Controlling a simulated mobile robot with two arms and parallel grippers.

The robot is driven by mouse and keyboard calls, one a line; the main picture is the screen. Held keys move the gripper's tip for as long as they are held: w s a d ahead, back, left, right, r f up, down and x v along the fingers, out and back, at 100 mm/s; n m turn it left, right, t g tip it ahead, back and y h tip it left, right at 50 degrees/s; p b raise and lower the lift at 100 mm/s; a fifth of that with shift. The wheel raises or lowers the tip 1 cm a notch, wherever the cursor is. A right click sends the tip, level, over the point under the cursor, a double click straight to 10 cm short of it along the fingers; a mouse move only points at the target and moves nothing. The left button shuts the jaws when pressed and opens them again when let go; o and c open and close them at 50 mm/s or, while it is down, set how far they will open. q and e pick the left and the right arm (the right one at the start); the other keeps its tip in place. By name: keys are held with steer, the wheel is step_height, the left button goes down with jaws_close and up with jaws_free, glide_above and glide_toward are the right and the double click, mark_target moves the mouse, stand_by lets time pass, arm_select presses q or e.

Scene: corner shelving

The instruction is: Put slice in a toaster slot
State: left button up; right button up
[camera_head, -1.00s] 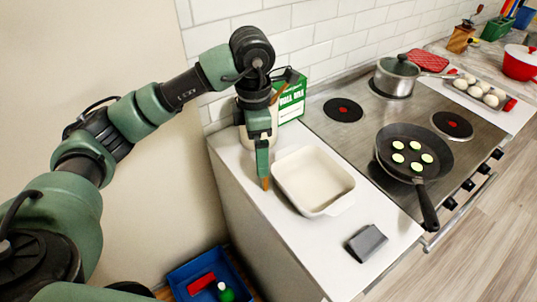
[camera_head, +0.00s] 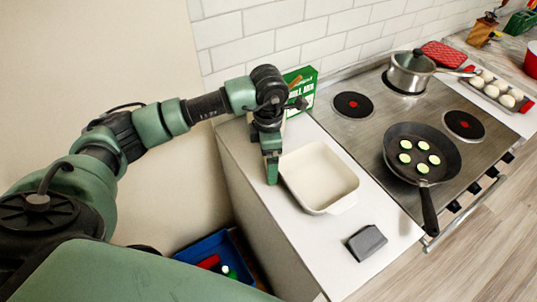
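My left gripper (camera_head: 271,168) points down over the left edge of the white counter, just left of a cream baking dish (camera_head: 311,206). Its fingers are seen nearly edge-on, so I cannot tell whether they are apart or hold anything. My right gripper is out of view.
A grey folded-looking block (camera_head: 367,243) lies near the counter's front. A green box (camera_head: 300,90) stands behind my gripper. The stove holds a pan with green-edged slices (camera_head: 424,168) and a lidded pot (camera_head: 410,72). A blue bin (camera_head: 205,246) sits below, left.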

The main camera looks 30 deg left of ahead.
arm_select(q)
steer(key=shift+f, duration=1.35)
steer(key=c, duration=1.1)
steer(key=shift+r, duration=0.1)
